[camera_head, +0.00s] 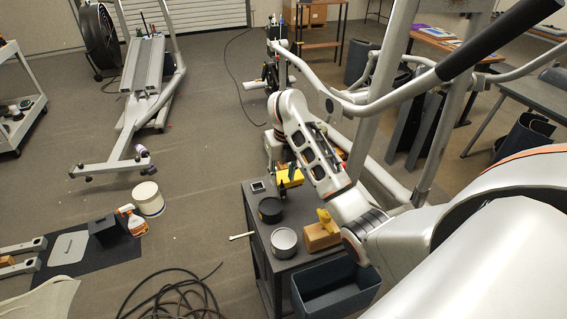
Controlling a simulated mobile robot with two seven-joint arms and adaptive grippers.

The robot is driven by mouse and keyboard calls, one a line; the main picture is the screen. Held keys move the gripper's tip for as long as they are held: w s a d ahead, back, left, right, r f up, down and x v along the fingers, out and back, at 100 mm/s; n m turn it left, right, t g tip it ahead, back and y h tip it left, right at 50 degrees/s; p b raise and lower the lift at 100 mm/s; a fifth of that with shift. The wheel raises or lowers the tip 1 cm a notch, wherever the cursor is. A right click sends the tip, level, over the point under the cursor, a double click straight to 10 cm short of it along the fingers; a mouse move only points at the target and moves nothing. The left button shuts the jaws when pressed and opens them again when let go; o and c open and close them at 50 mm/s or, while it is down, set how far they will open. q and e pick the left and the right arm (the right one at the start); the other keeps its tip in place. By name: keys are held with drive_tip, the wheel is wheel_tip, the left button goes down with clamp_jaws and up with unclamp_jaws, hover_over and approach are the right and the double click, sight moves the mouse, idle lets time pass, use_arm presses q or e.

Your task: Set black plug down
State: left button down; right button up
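My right arm comes in from the right and reaches over a small dark grey cart (262,237). My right gripper (282,184) is at the far end of that arm, low over the far part of the cart. It shows only as a small dark shape beside a yellow object (293,177). Whether its fingers are open or shut is too small to tell. I cannot make out a black plug apart from the dark fingers. My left gripper is not in view.
On the cart are a small screened device (258,187), a black round container (270,209), a grey tin (284,241) and a wooden block (320,237). A dark bin (318,305) is at the near end. An elliptical frame (366,110) stands behind. Cables (180,290) lie on the floor.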

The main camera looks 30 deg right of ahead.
sight(284, 189)
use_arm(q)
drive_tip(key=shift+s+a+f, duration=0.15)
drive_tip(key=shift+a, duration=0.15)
use_arm(e)
wheel_tip(284, 189, up, 6)
drive_tip(key=s, duration=0.1)
drive_tip(key=shift+r, duration=0.2)
drive_tip(key=shift+a, duration=0.1)
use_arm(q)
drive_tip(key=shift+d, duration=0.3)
